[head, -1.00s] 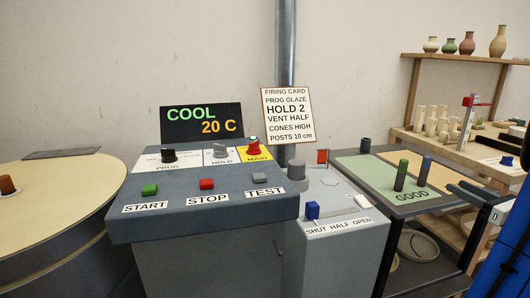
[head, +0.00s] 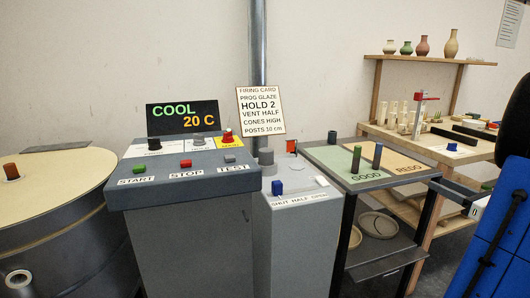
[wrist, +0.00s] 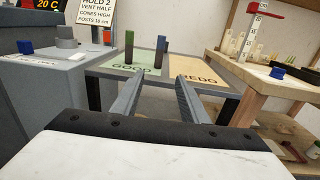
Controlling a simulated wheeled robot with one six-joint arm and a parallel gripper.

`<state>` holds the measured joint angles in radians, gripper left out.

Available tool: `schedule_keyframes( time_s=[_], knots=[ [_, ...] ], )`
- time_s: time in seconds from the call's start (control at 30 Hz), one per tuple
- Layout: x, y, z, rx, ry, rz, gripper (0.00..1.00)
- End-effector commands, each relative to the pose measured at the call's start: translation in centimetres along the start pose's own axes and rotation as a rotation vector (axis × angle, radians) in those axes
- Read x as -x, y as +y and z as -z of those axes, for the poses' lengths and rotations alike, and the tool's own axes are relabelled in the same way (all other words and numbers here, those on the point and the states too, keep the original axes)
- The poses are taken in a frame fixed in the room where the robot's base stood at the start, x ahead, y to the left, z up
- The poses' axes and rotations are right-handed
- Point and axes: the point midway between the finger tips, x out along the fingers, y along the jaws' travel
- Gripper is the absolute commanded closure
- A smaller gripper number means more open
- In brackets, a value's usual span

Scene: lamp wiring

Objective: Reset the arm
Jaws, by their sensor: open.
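My gripper (wrist: 158,90) is open in the wrist view. Its two grey fingers are spread apart with nothing between them. They point toward the sorting table, which is beyond them. In the head view my blue arm shows at the right edge, to the right of that table.
A kiln control desk (head: 190,180) stands left of centre, its display reading COOL 20 C. A grey vent box (head: 290,225) adjoins it. The sorting table has a green GOOD area (head: 335,160) and a tan REDO area (head: 400,163); green (head: 356,158) and blue (head: 377,155) posts stand there. A wooden bench (head: 455,150) is right.

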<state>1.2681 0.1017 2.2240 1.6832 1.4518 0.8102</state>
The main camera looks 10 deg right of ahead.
Motion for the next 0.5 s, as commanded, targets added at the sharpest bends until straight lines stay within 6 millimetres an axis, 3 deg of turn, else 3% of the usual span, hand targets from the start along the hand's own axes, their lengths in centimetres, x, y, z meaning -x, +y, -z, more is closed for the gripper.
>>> schedule_keyframes(
  time_s=[0.27, 0.5],
  knots=[
    [-1.8, 3.2, 0.1, 0.054, 0.047, -0.069, 0.60],
    [-3.8, 7.8, 0.6, 0.136, 0.109, -0.170, 0.60]
  ],
)
